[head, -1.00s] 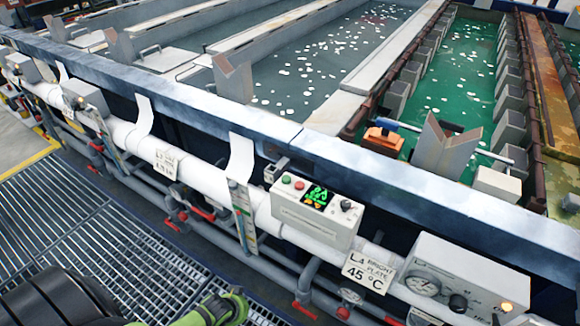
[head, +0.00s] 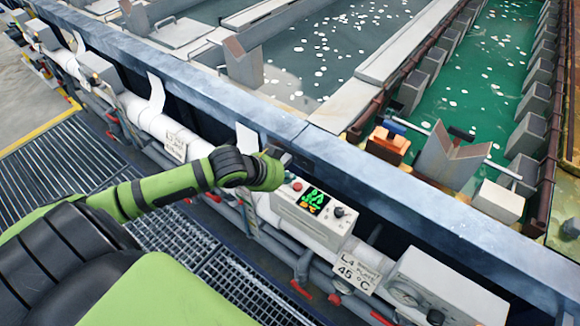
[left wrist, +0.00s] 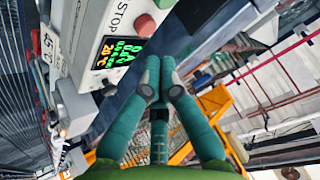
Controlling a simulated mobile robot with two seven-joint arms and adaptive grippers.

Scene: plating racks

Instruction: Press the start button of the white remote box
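The white remote box (head: 312,214) is mounted on the tank's front side in the head view, with a red button (head: 297,187), a lit display (head: 313,201) and a dark knob. In the left wrist view the box (left wrist: 90,22) fills the upper left, with its red button (left wrist: 145,25) beside a STOP label. A green button (left wrist: 165,3) shows at the top edge there. My left gripper (head: 279,162) is at the button end of the box. In the wrist view its fingertips (left wrist: 159,78) are together and empty, apart from the buttons. My right gripper is not in view.
The tank rim (head: 400,193) runs just behind the box. A white pipe (head: 150,118) and a 45 °C sign (head: 357,272) are along the front. An orange block (head: 388,145) stands beyond the rim by the green bath. Metal grating (head: 60,160) covers the floor.

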